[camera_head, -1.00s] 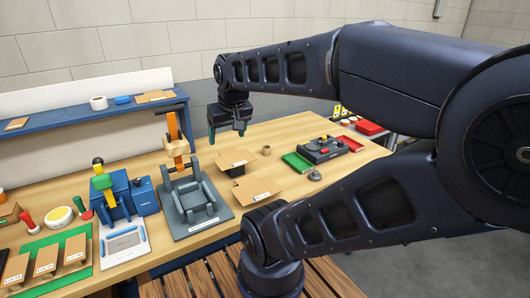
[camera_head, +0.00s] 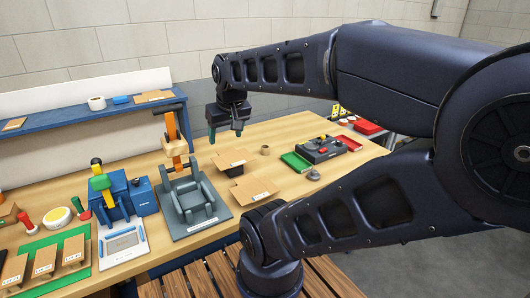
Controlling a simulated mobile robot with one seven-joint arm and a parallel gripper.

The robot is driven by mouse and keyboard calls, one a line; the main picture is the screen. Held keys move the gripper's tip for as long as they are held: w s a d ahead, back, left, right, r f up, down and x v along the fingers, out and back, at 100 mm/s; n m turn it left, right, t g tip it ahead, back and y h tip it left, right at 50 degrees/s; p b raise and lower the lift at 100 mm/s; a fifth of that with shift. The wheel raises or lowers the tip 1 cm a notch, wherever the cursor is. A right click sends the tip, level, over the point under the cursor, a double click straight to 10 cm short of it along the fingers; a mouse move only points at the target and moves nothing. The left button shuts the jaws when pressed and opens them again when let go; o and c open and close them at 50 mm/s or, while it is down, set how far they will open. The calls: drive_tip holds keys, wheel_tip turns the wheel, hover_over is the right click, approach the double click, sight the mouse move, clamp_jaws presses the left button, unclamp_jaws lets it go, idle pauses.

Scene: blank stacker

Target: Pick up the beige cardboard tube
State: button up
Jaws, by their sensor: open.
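A small beige cardboard tube (camera_head: 265,150) stands on the wooden table, just right of the upper cardboard piece and left of the green tray. My gripper (camera_head: 226,136) hangs from my arm with its fingers pointing down. It is open and empty, above the table, left of the tube in the picture and apart from it.
Two cardboard pieces (camera_head: 253,190) lie between the grey fixture (camera_head: 190,215) and the tube. A green tray (camera_head: 296,162), a dark device (camera_head: 320,150) and a small grey knob (camera_head: 313,174) are to the right. An orange-handled press and blue shelf (camera_head: 90,113) stand left.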

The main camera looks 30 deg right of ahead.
drive_tip(key=m+g+h, duration=0.4)
drive_tip(key=m+h, duration=0.1)
drive_tip(key=m, duration=1.2)
approach(266, 147)
drive_tip(key=s+f, duration=0.1)
drive_tip(key=d+f, duration=0.1)
drive_tip(key=shift+s+d+f, duration=0.1)
drive_tip(key=shift+s+f, duration=0.2)
drive_tip(key=shift+s, duration=0.1)
drive_tip(key=shift+w+a+x, duration=0.15)
drive_tip(key=shift+x, duration=1.4)
drive_tip(key=shift+w+a+x, duration=0.15)
drive_tip(key=shift+x, duration=1.35)
drive_tip(key=c, duration=1.1)
drive_tip(key=shift+o, duration=0.2)
